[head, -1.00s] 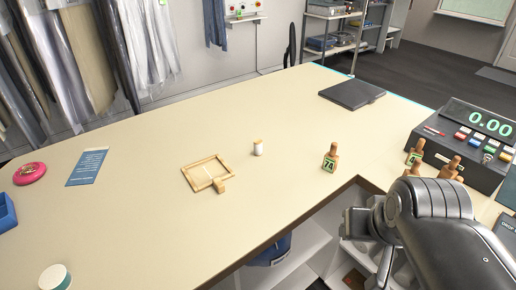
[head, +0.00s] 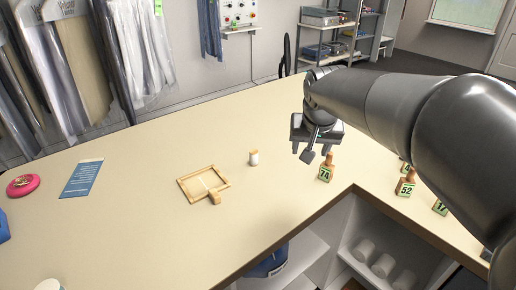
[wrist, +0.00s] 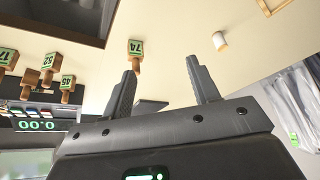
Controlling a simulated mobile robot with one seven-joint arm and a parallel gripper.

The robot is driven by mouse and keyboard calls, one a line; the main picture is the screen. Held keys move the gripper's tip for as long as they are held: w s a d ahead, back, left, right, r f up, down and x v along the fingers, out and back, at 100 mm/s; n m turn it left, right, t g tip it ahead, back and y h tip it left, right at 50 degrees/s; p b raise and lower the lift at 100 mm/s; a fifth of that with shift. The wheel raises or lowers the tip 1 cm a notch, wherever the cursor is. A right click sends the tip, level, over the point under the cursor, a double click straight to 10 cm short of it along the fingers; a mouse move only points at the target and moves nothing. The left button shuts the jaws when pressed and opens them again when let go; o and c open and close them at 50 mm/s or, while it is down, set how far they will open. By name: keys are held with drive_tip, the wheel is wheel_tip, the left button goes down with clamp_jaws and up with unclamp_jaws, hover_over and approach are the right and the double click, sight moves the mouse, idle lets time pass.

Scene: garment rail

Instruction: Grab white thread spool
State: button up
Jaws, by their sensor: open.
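The white thread spool (head: 254,158) stands upright on the cream counter (head: 120,225), right of a small wooden frame. It also shows in the wrist view (wrist: 220,41), at the upper right, beyond the fingertips. My gripper (head: 309,152) is open and empty above the counter, to the right of the spool and apart from it. In the wrist view both fingers of my gripper (wrist: 165,80) are spread with nothing between them.
A wooden tag block marked 74 (head: 326,168) stands close to my gripper. More numbered blocks (head: 405,187) stand to the right. The wooden frame (head: 203,184) lies left of the spool. The counter's inner edge drops to shelves (head: 300,265).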

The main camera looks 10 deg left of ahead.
drive_tip(key=w+a+f, duration=0.4)
drive_tip(key=w+a, duration=0.4)
drive_tip(key=w, duration=0.3)
approach(254, 153)
drive_tip(key=w+f, duration=0.1)
drive_tip(key=shift+g, duration=0.3)
drive_tip(key=x, duration=1.1)
drive_tip(key=shift+a+f, duration=0.1)
drive_tip(key=shift+f, duration=0.05)
drive_tip(key=shift+c, duration=0.5)
drive_tip(key=c, duration=0.9)
